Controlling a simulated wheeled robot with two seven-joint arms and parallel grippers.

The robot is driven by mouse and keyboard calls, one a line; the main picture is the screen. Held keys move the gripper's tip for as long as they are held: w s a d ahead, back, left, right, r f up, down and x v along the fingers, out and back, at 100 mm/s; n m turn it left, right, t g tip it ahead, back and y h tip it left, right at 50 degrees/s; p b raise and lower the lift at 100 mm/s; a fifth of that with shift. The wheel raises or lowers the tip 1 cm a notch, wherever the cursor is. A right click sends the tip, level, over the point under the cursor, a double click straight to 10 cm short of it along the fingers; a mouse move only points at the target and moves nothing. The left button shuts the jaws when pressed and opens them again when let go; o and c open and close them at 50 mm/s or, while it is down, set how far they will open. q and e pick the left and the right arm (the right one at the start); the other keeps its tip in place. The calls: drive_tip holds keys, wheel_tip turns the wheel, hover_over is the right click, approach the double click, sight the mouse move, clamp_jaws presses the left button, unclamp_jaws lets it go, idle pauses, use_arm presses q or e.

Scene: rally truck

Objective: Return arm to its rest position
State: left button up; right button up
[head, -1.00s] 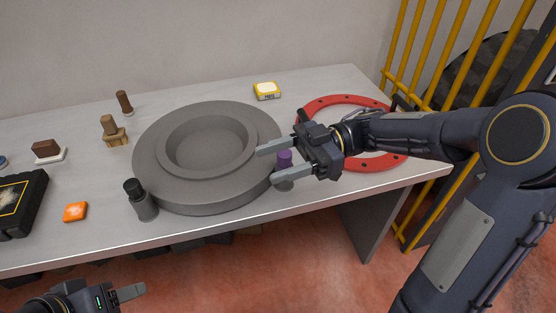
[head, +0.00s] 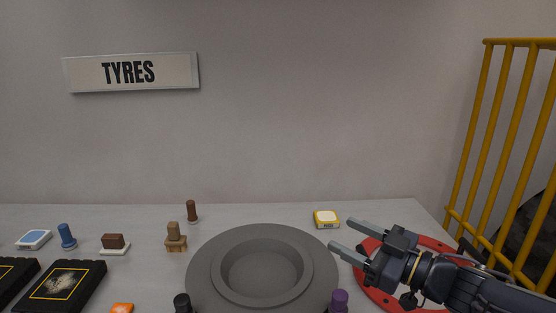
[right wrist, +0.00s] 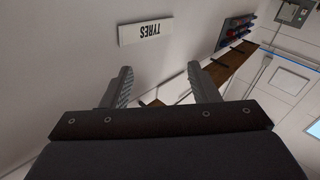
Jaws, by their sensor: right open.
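My right gripper (head: 350,240) is open and empty in the head view. It hovers above the table beside the grey round wheel-like piece (head: 215,275), over the left part of the red ring (head: 440,243). In the right wrist view its two fingers (right wrist: 158,88) stand apart with nothing between them. A purple-topped bottle (head: 339,300) shows at the bottom edge, below the gripper and apart from it. My left gripper is outside both current views.
The table (head: 385,213) also holds a yellow box (head: 326,219), a black-capped bottle (head: 183,303), stamp-like pieces (head: 175,238) and dark cases (head: 62,287). Yellow bars (head: 490,130) stand at the right. A TYRES sign (head: 131,72) hangs on the wall.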

drive_tip(key=d+r+m+t+h+p, duration=0.1)
drive_tip(key=d+m+t+h, duration=0.4)
drive_tip(key=d+m+h, duration=0.3)
drive_tip(key=s+d+f+m+g+h+p, duration=0.1)
drive_tip(key=s+d+f+m+g+h, duration=0.25)
drive_tip(key=s+d+h, duration=0.25)
drive_tip(key=s+a+f+g+y, duration=0.1)
drive_tip(key=s+a+f+g, duration=0.1)
drive_tip(key=s, duration=0.3)
drive_tip(key=s+a+f+m+g+y+p, duration=0.1)
drive_tip(key=s+a+f+g, duration=0.2)
drive_tip(key=s, duration=0.3)
drive_tip(key=s+a+f+m+g+y, duration=0.1)
drive_tip(key=s+a+f+g, duration=0.1)
drive_tip(key=s+f, duration=0.3)
drive_tip(key=shift+s+a+g+y, duration=0.3)
drive_tip(key=shift+s+a+g, duration=0.15)
drive_tip(key=shift+s, duration=0.25)
